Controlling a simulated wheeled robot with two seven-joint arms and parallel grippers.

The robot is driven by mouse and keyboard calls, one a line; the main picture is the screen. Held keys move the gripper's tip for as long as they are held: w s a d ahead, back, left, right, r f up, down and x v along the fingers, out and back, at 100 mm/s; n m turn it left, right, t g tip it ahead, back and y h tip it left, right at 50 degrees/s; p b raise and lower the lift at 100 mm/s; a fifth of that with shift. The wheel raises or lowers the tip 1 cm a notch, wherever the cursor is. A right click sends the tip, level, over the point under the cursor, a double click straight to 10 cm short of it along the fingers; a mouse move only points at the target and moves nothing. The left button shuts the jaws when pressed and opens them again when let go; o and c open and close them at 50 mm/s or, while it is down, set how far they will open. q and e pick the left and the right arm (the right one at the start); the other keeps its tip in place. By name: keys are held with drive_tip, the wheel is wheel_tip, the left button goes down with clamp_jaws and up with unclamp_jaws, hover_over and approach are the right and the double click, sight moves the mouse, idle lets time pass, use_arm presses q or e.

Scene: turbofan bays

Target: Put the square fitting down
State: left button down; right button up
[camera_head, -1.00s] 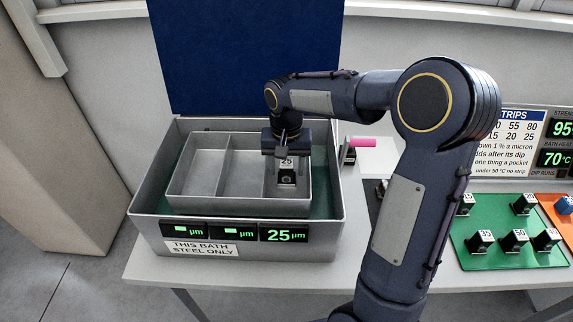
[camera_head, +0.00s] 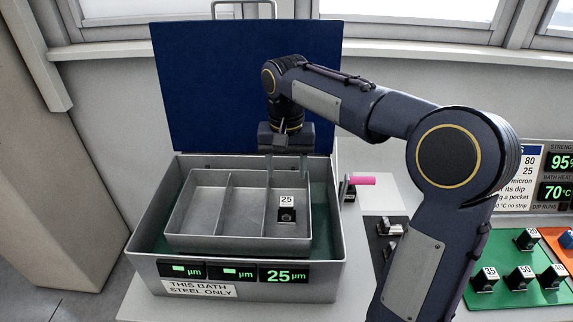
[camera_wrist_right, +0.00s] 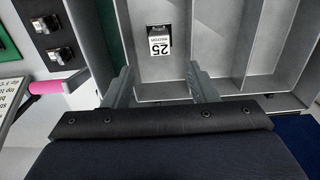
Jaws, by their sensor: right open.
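The square fitting (camera_head: 287,214) is a dark block with a white tag reading 25. It stands in the right-hand pocket of the grey three-pocket basket (camera_head: 193,209), which sits inside the larger grey bath (camera_head: 143,238). It also shows in the right wrist view (camera_wrist_right: 160,42), in front of the fingers and apart from them. My right gripper (camera_head: 287,178) is open and empty above the back part of that pocket. Its two fingers (camera_wrist_right: 163,88) stand wide apart in the right wrist view. My left gripper is not in view.
A blue lid (camera_head: 245,85) stands upright behind the bath. A pink handle (camera_head: 361,180) is at the bath's right side. A green mat (camera_head: 503,299) with several tagged blocks lies at the right. Displays on the bath front read 25 µm at the right.

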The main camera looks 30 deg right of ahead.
drive_tip(key=s+a+f+n+t+y, duration=0.2)
drive_tip(key=s+a+f, duration=0.1)
drive_tip(key=s, duration=0.8)
drive_tip(key=s+a+f+n+t+y, duration=0.1)
drive_tip(key=s+a+f+n+t, duration=0.1)
drive_tip(key=s, duration=0.9)
wheel_tip(320, 180, down, 2)
drive_tip(key=shift+a+f+n+t+y, duration=0.1)
drive_tip(key=shift+a+n+t+y, duration=0.3)
drive_tip(key=shift+a+t, duration=0.6)
drive_tip(key=shift+a, duration=0.15)
drive_tip(key=shift+c, duration=0.3)
